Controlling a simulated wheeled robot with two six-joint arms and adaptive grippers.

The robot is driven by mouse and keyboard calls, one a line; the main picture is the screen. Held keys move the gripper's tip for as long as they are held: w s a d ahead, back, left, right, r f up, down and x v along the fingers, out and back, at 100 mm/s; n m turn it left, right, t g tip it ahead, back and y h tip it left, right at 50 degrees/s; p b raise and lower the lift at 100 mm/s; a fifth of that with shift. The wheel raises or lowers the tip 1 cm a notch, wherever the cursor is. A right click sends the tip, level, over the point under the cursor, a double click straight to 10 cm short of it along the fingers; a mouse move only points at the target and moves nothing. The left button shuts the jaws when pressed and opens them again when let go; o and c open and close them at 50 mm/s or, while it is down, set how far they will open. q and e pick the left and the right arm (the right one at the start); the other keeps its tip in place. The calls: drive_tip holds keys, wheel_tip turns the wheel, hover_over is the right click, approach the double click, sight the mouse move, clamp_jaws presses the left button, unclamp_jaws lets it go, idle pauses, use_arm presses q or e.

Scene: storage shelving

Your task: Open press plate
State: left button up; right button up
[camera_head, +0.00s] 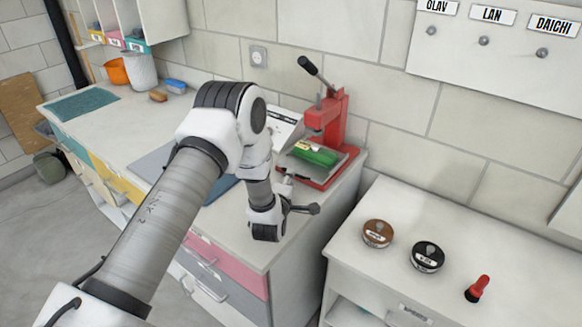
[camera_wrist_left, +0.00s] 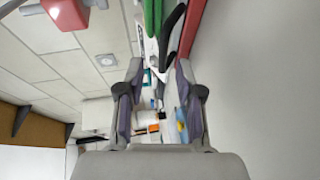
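A red press (camera_head: 333,120) with a raised black-tipped lever (camera_head: 308,66) stands at the back of the counter, against the wall. A green piece (camera_head: 316,153) with a yellowish label lies low in the press, above its red base. I cannot tell whether the press plate is open. My left gripper (camera_head: 300,194) is in front of the press, apart from it, and partly hidden by my wrist. In the left wrist view my fingers (camera_wrist_left: 158,92) are spread with nothing held between them. The green piece (camera_wrist_left: 152,16) and part of the red press (camera_wrist_left: 66,12) show beyond them. My right gripper is not in view.
The counter (camera_head: 75,85) runs left with a teal mat (camera_head: 80,104), an orange cup (camera_head: 117,71) and a white bin (camera_head: 142,70). A lower white cabinet (camera_head: 462,232) on the right holds two round tins (camera_head: 427,257) and a red-handled stamp (camera_head: 478,288).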

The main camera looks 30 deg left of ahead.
use_arm(q)
drive_tip(key=x, duration=0.4)
drive_tip(key=p+x, duration=0.1)
drive_tip(key=x, duration=0.1)
drive_tip(key=shift+s+a+f, duration=0.1)
drive_tip(key=shift+a+f, duration=0.15)
drive_tip(key=shift+f, duration=0.15)
drive_tip(key=shift+s+d+r, duration=0.15)
drive_tip(key=shift+r, duration=0.05)
drive_tip(key=shift+s+d+r, duration=0.15)
drive_tip(key=shift+c, duration=1.4)
clamp_jaws()
